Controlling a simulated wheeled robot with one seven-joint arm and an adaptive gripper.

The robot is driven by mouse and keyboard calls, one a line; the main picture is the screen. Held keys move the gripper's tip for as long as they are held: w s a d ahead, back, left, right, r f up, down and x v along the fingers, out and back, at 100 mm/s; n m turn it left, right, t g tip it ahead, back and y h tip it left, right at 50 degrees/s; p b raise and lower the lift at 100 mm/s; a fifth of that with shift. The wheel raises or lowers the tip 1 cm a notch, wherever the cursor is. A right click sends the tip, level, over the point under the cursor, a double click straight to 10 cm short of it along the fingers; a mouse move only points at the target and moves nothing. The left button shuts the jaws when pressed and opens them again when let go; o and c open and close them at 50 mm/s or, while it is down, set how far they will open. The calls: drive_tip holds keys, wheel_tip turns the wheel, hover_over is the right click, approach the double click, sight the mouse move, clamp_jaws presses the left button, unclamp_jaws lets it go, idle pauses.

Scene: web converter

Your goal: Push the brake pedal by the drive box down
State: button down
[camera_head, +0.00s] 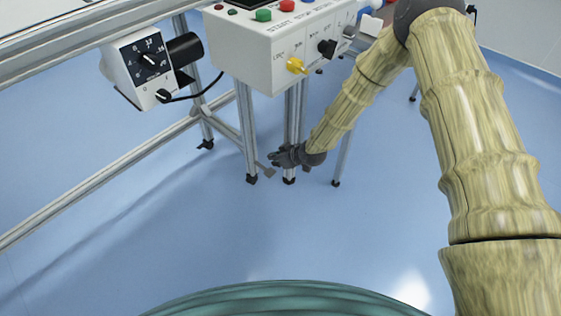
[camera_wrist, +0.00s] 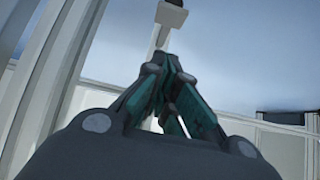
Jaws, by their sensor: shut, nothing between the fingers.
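The brake pedal seems to be a small grey-brown plate (camera_head: 265,171) low by the frame legs, just left of and below my gripper (camera_head: 273,157) in the head view. In the wrist view a pale block on a thin stem, likely the pedal (camera_wrist: 171,14), lies just beyond the tips of my gripper (camera_wrist: 163,62). The fingers are together with nothing between them. I cannot tell whether they touch the pedal or its stem. The white drive box (camera_head: 133,74) with a black dial and a black motor hangs on the frame at the upper left.
A white control box (camera_head: 265,50) with coloured buttons and a yellow knob (camera_head: 296,66) is above my gripper. Aluminium legs (camera_head: 246,125) stand close beside it. A long frame rail (camera_head: 100,178) crosses the left. The blue floor (camera_head: 330,235) in front is clear.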

sight(263, 168)
drive_tip(key=b+x, duration=0.1)
drive_tip(key=x, duration=0.3)
drive_tip(key=shift+w+a+f+b, duration=0.1)
drive_tip(key=shift+f+b, duration=0.25)
drive_tip(key=shift+b, duration=0.05)
wheel_tip(263, 168, down, 2)
drive_tip(key=shift+b, duration=0.5)
drive_tip(key=shift+f+b, duration=0.3)
drive_tip(key=shift+f, duration=0.3)
drive_tip(key=shift+f, duration=0.1)
